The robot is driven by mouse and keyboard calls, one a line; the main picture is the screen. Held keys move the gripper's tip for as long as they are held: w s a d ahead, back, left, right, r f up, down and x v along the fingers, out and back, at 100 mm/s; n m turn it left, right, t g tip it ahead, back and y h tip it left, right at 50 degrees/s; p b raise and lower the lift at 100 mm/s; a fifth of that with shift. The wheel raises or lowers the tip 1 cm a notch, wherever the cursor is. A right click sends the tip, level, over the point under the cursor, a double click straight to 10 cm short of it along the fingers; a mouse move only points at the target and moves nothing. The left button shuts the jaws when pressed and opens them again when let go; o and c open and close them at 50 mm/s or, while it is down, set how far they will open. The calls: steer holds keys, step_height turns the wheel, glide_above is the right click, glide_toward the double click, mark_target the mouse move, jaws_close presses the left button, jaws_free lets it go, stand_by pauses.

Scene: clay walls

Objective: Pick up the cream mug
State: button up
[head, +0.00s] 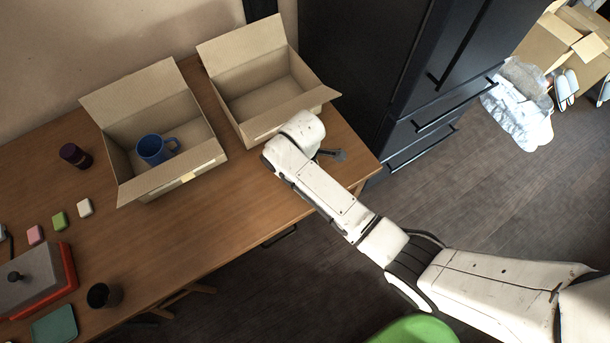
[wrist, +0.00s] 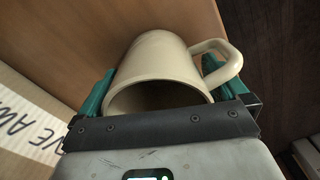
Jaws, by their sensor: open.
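The cream mug (wrist: 165,68) fills the middle of the wrist view, with its open mouth facing the camera and its handle (wrist: 222,62) toward the right. My gripper (wrist: 172,88) is open, with one teal finger on each side of the mug. The right finger is near the handle, partly behind it. I cannot tell whether either finger touches the mug. In the head view my arm hides the mug, and the gripper is mostly hidden too.
An open empty cardboard box (head: 268,103) stands behind my arm's end. Another box (head: 160,130) to its left holds a blue mug (head: 155,149). A dark cup (head: 103,295) stands near the table's front edge. A dark fridge (head: 365,70) stands beyond the table's right end.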

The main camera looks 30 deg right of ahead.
steer(key=shift+f, duration=0.1)
steer(key=shift+c, duration=0.3)
steer(key=c, duration=1)
steer(key=shift+c, duration=0.2)
